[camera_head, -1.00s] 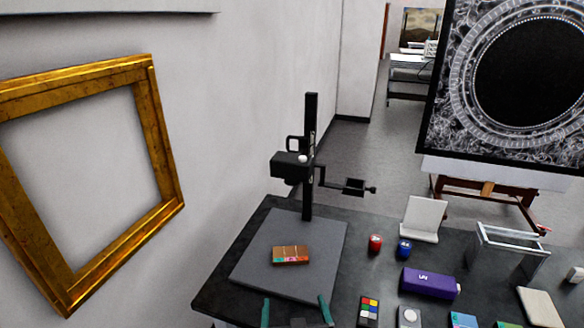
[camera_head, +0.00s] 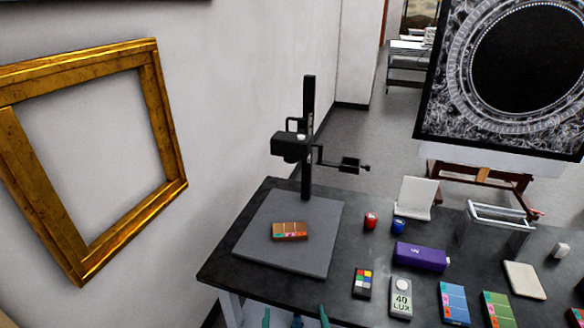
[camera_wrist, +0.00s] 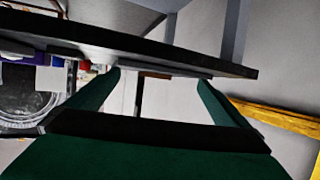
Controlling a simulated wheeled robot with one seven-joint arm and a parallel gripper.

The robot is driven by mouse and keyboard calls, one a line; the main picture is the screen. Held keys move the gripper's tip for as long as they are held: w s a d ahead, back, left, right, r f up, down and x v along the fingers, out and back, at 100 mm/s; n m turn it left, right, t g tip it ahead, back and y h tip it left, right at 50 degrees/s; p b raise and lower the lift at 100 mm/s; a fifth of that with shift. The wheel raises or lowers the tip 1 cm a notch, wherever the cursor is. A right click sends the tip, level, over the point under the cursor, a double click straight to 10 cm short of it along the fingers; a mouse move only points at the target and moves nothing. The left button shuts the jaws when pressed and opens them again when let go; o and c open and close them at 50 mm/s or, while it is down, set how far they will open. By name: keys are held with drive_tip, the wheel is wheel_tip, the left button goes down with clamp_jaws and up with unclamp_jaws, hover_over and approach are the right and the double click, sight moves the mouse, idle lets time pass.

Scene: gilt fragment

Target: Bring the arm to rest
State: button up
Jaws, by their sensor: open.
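My gripper (camera_head: 295,317) shows only by its two green fingertips at the bottom edge of the head view, in front of the dark table's (camera_head: 240,268) near edge. In the wrist view my gripper (camera_wrist: 159,82) has its green fingers spread wide with nothing between them. The table's dark edge (camera_wrist: 150,58) crosses that view just beyond the fingertips. The rest of my arm is out of sight in the head view.
A brown fragment (camera_head: 290,231) lies on the grey board (camera_head: 315,255) beside a black stand (camera_head: 307,140). A purple box (camera_head: 421,256), colour chart (camera_head: 363,283) and light meter (camera_head: 401,298) stand right. A gold frame (camera_head: 165,110) is at left.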

drive_tip(key=s+f, duration=0.3)
drive_tip(key=s, duration=0.5)
drive_tip(key=s+f, duration=0.4)
drive_tip(key=s, duration=0.3)
drive_tip(key=s+r+t, duration=0.1)
drive_tip(key=s+r, duration=0.2)
drive_tip(key=s, duration=1.4)
drive_tip(key=shift+s+a+m+t+h, duration=0.15)
drive_tip(key=shift+a+m+t+h, duration=0.15)
drive_tip(key=shift+a+h, duration=0.1)
drive_tip(key=shift+r, duration=0.1)
